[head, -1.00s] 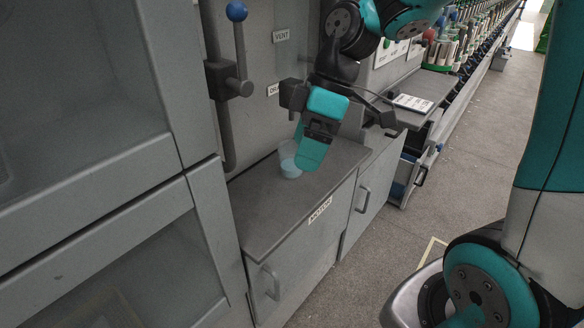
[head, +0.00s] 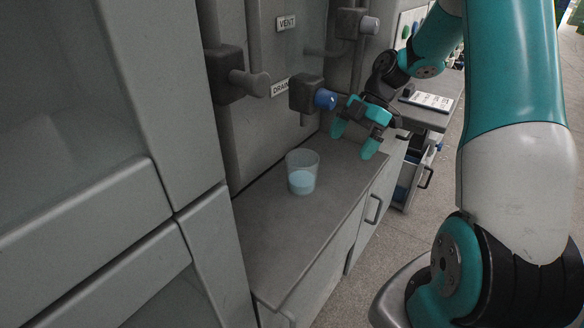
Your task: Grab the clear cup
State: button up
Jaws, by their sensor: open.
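The clear cup (head: 302,172) stands upright on the grey counter (head: 272,243), against no other object, with pale blue liquid in its lower part. My gripper (head: 354,148) is open and empty, with two teal fingers pointing down. In the picture it is to the right of the cup and slightly higher, clearly apart from it. The whole cup is visible.
A valve with a blue end (head: 325,99) juts from the wall panel behind the cup, close to my gripper. A DRAIN label (head: 279,87) and another valve (head: 238,80) are to its left. Grey cabinets (head: 95,170) fill the left. The counter's front is clear.

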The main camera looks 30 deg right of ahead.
aim_at(316, 154)
jog(key=shift+w+f, duration=0.15)
jog(key=shift+w, duration=0.15)
jog(key=a, duration=0.9)
jog(key=shift+w+p, duration=0.1)
jog(key=shift+p, duration=0.25)
jog(key=a, duration=0.2)
jog(key=shift+a, duration=0.3)
jog(key=shift+x, duration=1.2)
jog(key=shift+a+f, duration=0.15)
jog(key=shift+f, duration=0.15)
jog(key=shift+c, duration=0.2)
jog(key=c, duration=0.9)
jog(key=shift+r, duration=0.1)
